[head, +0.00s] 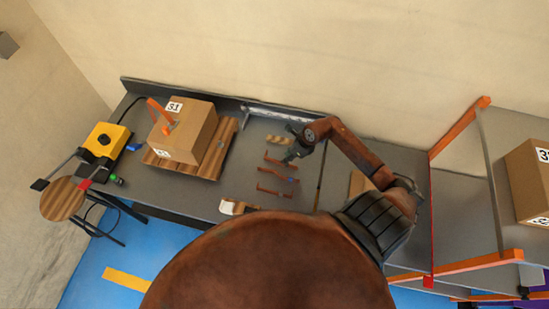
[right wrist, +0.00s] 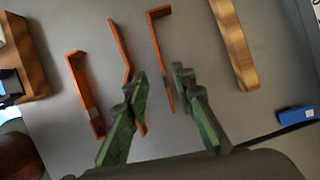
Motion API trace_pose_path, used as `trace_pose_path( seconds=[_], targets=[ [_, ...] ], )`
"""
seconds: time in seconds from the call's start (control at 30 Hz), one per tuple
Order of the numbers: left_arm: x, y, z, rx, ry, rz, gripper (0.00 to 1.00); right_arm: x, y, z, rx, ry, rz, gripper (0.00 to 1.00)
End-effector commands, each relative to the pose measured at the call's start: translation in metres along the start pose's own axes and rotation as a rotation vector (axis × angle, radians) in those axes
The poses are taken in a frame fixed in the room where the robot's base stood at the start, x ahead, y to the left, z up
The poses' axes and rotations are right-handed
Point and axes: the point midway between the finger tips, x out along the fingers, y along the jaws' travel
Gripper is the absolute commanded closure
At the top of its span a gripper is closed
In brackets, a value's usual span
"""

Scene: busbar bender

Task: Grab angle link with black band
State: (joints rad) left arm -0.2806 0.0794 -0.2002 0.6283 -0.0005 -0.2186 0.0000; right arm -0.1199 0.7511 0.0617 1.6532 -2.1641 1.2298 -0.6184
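Three copper-orange angle links lie side by side on the grey table. In the right wrist view they are the left link (right wrist: 84,95), the middle link (right wrist: 121,50) and the right link (right wrist: 160,50). The left link carries a greyish band; I cannot tell for certain which band is black. My right gripper (right wrist: 158,80) is open over the links. The right link runs between its green fingers, and the left finger covers part of the middle link. In the head view my right gripper (head: 294,154) is at the far end of the link row. My left gripper is not in view.
In the head view, a cardboard box (head: 186,128) on a wooden pallet (head: 224,150) and a yellow device (head: 105,139) stand to the left. A back ledge edges the table.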

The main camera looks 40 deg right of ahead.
Motion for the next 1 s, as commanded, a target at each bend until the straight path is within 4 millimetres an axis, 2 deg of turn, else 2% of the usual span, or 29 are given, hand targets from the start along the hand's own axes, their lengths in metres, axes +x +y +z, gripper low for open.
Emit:
trace_pose_path(
  seconds=[0.2, 0.3, 0.47, 0.6, 0.7, 0.83, 1.0],
  targets=[
    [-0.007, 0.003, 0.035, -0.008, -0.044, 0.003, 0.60, 0.025, 0.003, 0.013, -0.015, -0.004, 0.009, 0.76],
    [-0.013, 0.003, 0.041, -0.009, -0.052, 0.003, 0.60, 0.038, 0.002, 0.015, -0.015, -0.004, 0.011, 0.76],
    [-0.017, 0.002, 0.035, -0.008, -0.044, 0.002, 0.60, 0.060, 0.000, 0.016, -0.014, -0.005, 0.010, 0.76],
    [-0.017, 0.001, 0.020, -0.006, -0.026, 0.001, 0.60, 0.071, -0.001, 0.013, -0.016, -0.002, 0.008, 0.76],
    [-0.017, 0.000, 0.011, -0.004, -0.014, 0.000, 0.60, 0.073, -0.001, 0.013, -0.016, -0.002, 0.007, 0.76],
    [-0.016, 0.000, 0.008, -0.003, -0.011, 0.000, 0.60, 0.072, -0.001, 0.012, -0.016, -0.002, 0.007, 0.76],
    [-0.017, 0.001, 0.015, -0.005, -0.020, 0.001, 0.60, 0.072, -0.001, 0.012, -0.015, -0.002, 0.006, 0.88]
  ],
)
